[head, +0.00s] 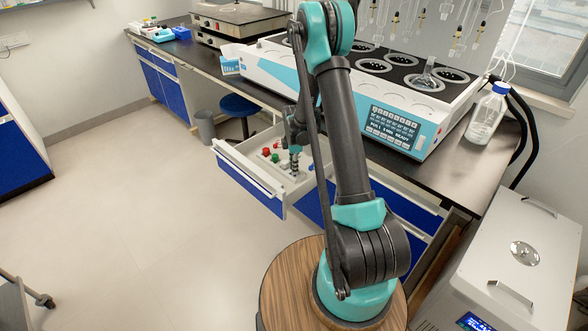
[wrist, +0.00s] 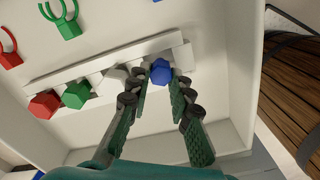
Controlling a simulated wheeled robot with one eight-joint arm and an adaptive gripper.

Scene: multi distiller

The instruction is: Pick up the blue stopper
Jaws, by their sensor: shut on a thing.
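In the wrist view the blue stopper (wrist: 160,70) is at the right end of a row of stoppers in a white rack (wrist: 183,58) inside an open drawer. My gripper (wrist: 159,88) has one finger on each side of it and is shut on it. The stopper still appears to be at its place in the rack; whether it is raised is hard to tell. In the head view my gripper (head: 295,164) points down into the drawer (head: 247,175), and the blue stopper cannot be made out.
A green clamp (wrist: 68,30) lies behind the rack. The drawer walls surround my gripper. The bench (head: 440,160) overhangs behind.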

